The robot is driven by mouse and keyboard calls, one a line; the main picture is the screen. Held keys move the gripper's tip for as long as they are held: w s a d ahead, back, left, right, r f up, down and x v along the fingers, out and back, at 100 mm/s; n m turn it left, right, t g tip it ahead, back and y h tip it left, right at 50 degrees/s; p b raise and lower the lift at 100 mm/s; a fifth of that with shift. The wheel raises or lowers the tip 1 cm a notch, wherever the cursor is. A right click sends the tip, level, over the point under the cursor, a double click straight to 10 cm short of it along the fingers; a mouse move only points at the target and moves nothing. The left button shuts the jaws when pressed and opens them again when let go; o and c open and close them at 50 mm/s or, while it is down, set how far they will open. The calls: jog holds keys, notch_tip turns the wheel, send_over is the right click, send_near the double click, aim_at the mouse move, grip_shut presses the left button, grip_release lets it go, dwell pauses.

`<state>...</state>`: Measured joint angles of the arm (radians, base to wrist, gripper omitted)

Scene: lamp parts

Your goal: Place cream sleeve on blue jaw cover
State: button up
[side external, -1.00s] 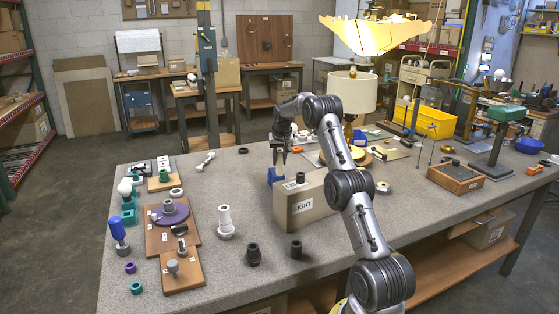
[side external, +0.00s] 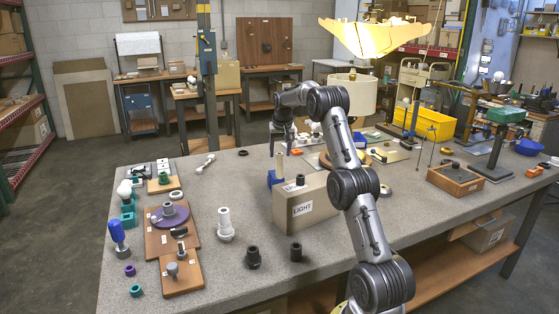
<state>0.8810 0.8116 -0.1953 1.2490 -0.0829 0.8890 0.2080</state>
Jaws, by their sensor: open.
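The blue jaw cover (side external: 272,178) stands on the grey table behind the left end of the LIGHT box. The cream sleeve (side external: 280,164) is a small upright tan cylinder. It shows at the upper right of the blue jaw cover, and its lower end meets the blue in the picture; the exact contact is too small to tell. My gripper (side external: 283,146) is open and empty, pointing down just above the sleeve, apart from it.
The LIGHT box (side external: 305,204), with a dark ring on top, stands in front of the jaw cover. A lamp with a cream shade (side external: 351,94) stands behind my arm. A white stepped part (side external: 225,225) and dark sockets (side external: 253,256) stand at front left. The table left of the jaw cover is mostly clear.

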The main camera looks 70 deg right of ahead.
jog(key=a+r+n+t, duration=0.1)
jog(key=a+r+n, duration=0.2)
jog(key=a+r, duration=1.1)
jog(key=s+a+n+y, duration=0.1)
jog(key=s+a+n, duration=0.2)
jog(key=a, duration=1.4)
jog(key=s+a+f+n+t+y, duration=0.1)
jog(key=s+a+f+n, duration=0.2)
jog(key=s+a, duration=0.6)
jog(key=s+a+f+n+t+y, duration=0.1)
jog(key=s+a+f+n+y, duration=0.1)
jog(key=s+a, duration=0.7)
jog(key=shift+s+a+f+n, duration=0.4)
jog(key=shift+s+f+n, duration=0.1)
jog(key=shift+s+f, duration=0.45)
